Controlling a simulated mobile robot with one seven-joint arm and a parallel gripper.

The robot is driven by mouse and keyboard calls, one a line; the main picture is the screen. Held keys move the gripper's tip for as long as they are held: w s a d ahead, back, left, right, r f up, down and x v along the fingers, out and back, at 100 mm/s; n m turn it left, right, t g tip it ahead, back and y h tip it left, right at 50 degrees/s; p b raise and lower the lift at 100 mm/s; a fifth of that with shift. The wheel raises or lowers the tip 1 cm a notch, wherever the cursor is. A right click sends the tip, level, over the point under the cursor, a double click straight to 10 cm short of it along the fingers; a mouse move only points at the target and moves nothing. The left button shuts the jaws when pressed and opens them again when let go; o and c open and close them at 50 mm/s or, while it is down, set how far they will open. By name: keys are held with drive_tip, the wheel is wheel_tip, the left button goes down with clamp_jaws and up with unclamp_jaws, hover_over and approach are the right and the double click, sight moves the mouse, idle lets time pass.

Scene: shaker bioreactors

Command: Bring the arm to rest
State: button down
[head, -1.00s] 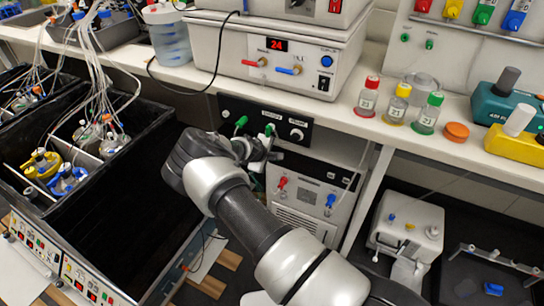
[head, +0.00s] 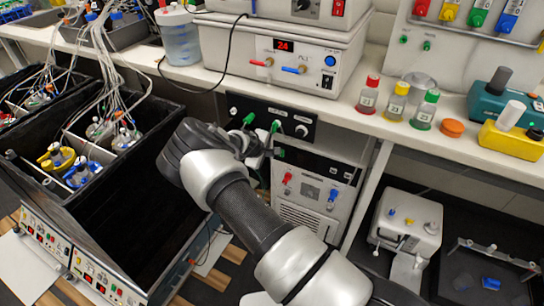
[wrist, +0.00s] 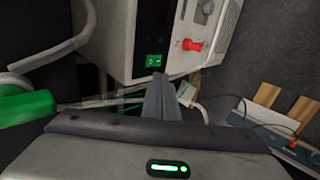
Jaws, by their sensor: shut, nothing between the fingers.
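My arm reaches from the bottom of the head view up toward the front of the bench. My gripper is mostly hidden behind my wrist there, beside the control panel under the bench edge. In the wrist view my gripper (wrist: 160,97) shows with its fingers together and nothing between them. It points toward a white unit with a red valve (wrist: 192,45) and a green switch (wrist: 154,60), and appears apart from it. The same unit (head: 308,200) stands under the bench in the head view.
The black shaker box (head: 140,215) with several bottles stands close on the left of my arm. The bench (head: 350,118) carries a heater with a red display (head: 284,45) and capped bottles (head: 396,102). A green knob (wrist: 25,107) is near my gripper at left.

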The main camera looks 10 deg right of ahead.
drive_tip(key=shift+d+r, duration=0.25)
drive_tip(key=shift+r, duration=0.9)
